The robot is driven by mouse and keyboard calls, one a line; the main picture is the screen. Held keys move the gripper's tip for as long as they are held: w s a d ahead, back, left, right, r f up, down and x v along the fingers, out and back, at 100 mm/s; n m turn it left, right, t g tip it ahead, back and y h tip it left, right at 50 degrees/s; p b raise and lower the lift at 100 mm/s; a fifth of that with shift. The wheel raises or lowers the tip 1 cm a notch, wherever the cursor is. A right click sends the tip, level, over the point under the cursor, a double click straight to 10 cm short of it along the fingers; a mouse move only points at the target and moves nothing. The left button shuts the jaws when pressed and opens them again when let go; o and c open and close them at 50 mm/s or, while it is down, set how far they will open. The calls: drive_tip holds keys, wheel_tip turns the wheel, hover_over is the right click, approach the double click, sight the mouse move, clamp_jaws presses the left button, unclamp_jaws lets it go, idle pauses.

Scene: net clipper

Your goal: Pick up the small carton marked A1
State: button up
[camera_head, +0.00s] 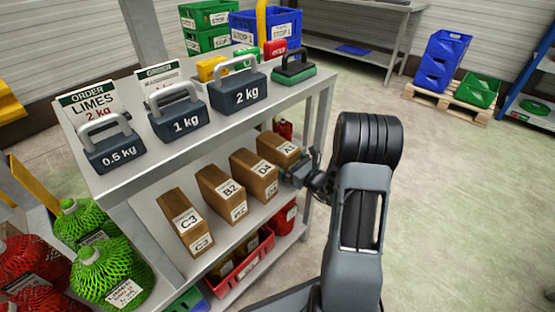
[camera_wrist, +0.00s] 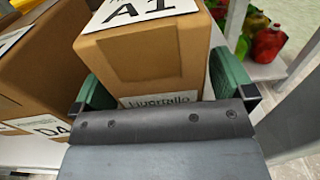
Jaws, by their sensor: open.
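The small carton marked A1 (camera_head: 280,149) is a brown box with white labels, at the right end of a row of cartons on the middle shelf. In the wrist view the carton (camera_wrist: 150,58) fills the centre, with its A1 label on top. My gripper (camera_head: 297,172) is at the carton's near end in the head view. In the wrist view my gripper (camera_wrist: 165,92) is open, with one green finger on each side of the carton's lower part. Contact of the fingers with the carton cannot be told. The fingertips are partly hidden behind the carton.
Carton D4 (camera_head: 254,175) stands close to the left of A1 and also shows in the wrist view (camera_wrist: 40,70). Cartons B2 (camera_head: 222,195) and C3 (camera_head: 186,222) stand further left. The upper shelf (camera_head: 130,177) holds several weights above. Open floor lies to the right.

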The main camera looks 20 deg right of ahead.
drive_tip(key=shift+w+a, duration=0.25)
drive_tip(key=shift+w, duration=0.3)
drive_tip(key=shift+c, duration=0.2)
drive_tip(key=c, duration=1.8)
drive_tip(key=shift+r, duration=0.15)
clamp_jaws()
